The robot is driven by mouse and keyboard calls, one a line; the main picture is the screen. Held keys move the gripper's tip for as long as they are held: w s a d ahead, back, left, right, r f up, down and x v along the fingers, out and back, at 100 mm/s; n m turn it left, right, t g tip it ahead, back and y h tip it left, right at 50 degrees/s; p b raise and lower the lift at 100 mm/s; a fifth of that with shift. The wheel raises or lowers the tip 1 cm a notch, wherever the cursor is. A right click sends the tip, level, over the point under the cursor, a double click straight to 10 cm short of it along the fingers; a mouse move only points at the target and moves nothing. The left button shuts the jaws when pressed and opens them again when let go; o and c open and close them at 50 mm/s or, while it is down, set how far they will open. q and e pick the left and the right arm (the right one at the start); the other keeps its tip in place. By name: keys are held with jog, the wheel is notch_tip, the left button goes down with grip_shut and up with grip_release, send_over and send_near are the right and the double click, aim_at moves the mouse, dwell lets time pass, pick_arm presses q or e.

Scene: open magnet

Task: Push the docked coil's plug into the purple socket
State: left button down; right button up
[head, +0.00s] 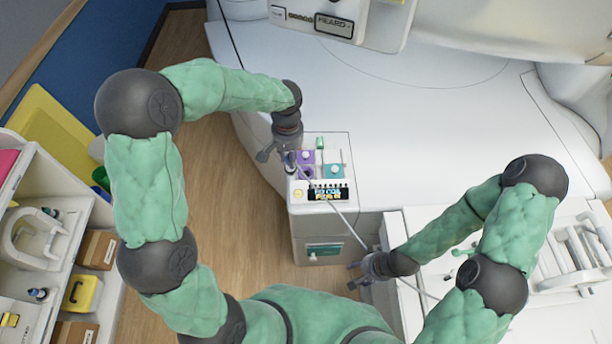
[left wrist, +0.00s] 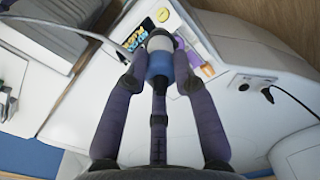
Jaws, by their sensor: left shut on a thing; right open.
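My left gripper (head: 287,158) is at the left edge of the socket panel, beside the purple socket area (head: 307,156). In the left wrist view the gripper (left wrist: 158,78) is shut on the plug (left wrist: 160,64), which has a blue body and a pale end. Purple shows just past the plug, partly hidden by a finger. I cannot tell whether the plug touches the socket. A thin white cable (head: 346,226) runs from the panel down to the right, past my right gripper (head: 358,274). The right gripper is open, low and in front of the panel. The coil cannot be made out.
The panel also has a teal socket (head: 335,171), a green knob (head: 320,142) and a lit display (head: 328,193). A white patient table (head: 400,110) lies behind. A shelf unit (head: 75,235) stands at left, with bare floor (head: 240,215) between.

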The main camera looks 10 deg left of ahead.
pick_arm(q)
jog(key=w+d+p, duration=0.2)
jog(key=w, duration=0.9)
jog(key=shift+w, duration=0.4)
notch_tip(320, 180, down, 16)
jog(key=b, duration=1)
jog(key=shift+f, duration=0.25)
dwell(0.5)
jog(key=shift+f+b, duration=1.1)
jog(key=shift+f, duration=0.6)
dwell(0.6)
dwell(0.3)
jog(key=c, duration=0.9)
grip_release()
jog(key=shift+c, duration=0.2)
notch_tip(320, 180, up, 12)
